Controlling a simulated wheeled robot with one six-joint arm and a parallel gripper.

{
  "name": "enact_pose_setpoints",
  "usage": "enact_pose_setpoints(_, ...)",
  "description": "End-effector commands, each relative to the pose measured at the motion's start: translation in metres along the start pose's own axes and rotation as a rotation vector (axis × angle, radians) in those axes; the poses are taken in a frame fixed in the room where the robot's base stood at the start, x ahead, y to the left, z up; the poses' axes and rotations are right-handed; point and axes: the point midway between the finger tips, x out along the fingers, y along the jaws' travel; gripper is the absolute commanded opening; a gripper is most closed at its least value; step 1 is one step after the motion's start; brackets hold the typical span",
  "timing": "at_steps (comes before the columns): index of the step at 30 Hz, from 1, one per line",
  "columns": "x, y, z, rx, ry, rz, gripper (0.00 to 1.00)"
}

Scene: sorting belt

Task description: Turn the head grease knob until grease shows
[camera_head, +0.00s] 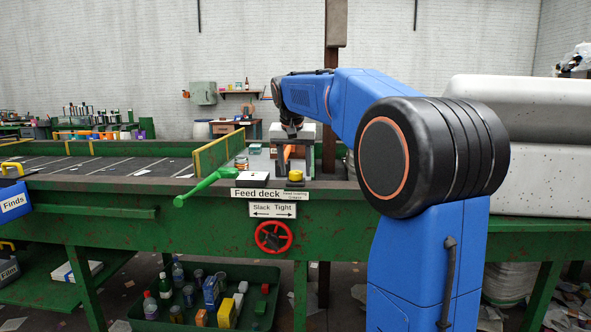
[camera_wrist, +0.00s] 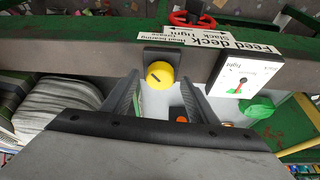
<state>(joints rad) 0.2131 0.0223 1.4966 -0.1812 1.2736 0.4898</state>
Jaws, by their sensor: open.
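The yellow grease knob (camera_head: 295,175) sits on a dark block on the feed deck, above a small label whose text is hard to read. In the wrist view, which looks upside down, the knob (camera_wrist: 159,74) is round with a dark slot mark on its face. My gripper (camera_wrist: 161,84) is open and empty, with one finger to each side of the knob's line. I cannot tell how far the fingertips are from the knob. In the head view my gripper (camera_head: 292,145) is above and behind the knob, partly hard to make out. I see no grease.
A green lever (camera_head: 205,186) sticks out left of the knob, beside a white dial plate (camera_wrist: 238,88). A red handwheel (camera_head: 273,236) is below the Slack/Tight label. The dark belt (camera_head: 110,168) runs left. A crate of bottles and boxes (camera_head: 262,322) stands underneath.

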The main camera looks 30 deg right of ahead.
Motion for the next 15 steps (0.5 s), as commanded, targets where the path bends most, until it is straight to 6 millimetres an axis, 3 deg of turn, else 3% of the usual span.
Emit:
enact_pose_setpoints(11,0.0048,0.0001,-0.0001,0.000,0.000,0.000,0.54)
enact_pose_setpoints(15,0.0046,0.0001,-0.0001,0.000,0.000,0.000,0.20)
